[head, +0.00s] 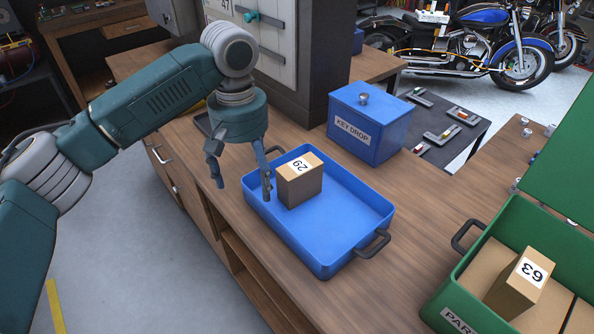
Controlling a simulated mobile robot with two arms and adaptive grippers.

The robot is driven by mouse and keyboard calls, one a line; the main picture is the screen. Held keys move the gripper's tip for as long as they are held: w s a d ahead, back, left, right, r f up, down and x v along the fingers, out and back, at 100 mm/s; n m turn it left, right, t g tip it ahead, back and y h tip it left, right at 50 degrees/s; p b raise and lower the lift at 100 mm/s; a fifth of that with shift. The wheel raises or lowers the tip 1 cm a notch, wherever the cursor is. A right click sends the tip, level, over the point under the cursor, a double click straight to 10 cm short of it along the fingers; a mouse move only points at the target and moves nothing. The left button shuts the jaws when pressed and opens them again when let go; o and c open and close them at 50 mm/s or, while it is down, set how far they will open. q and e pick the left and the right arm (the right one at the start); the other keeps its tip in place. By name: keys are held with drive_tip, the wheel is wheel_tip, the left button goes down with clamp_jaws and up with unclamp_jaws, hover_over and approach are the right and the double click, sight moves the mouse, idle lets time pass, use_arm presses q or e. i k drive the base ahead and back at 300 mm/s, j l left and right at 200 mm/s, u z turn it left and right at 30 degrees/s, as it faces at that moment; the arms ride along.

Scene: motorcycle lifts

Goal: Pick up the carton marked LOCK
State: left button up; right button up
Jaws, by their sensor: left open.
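I see no carton marked LOCK. A brown carton (299,188) with a white label reading 29 stands in the blue tray (318,259), near its back left. Another brown carton (517,285), its label reading 63 upside down, leans in the green box (454,286) at the right. My left gripper (243,190) points down with its fingers apart and empty. It is over the tray's left rim, just left of the 29 carton. I cannot tell whether the near finger touches that carton. My right gripper is not in view.
A blue lidded box marked KEY DROP (369,124) stands behind the tray. A grey cabinet (297,82) rises behind my left gripper. The green box's lid (565,150) stands open. The wooden counter (425,214) is bare between tray and green box. Motorcycles (468,50) stand far back.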

sight(298, 180)
drive_tip(key=i+j+z, duration=0.3)
drive_tip(key=j+z, duration=0.3)
drive_tip(key=i+j+z, duration=0.15)
drive_tip(key=j+z, duration=0.2)
drive_tip(key=l, duration=0.05)
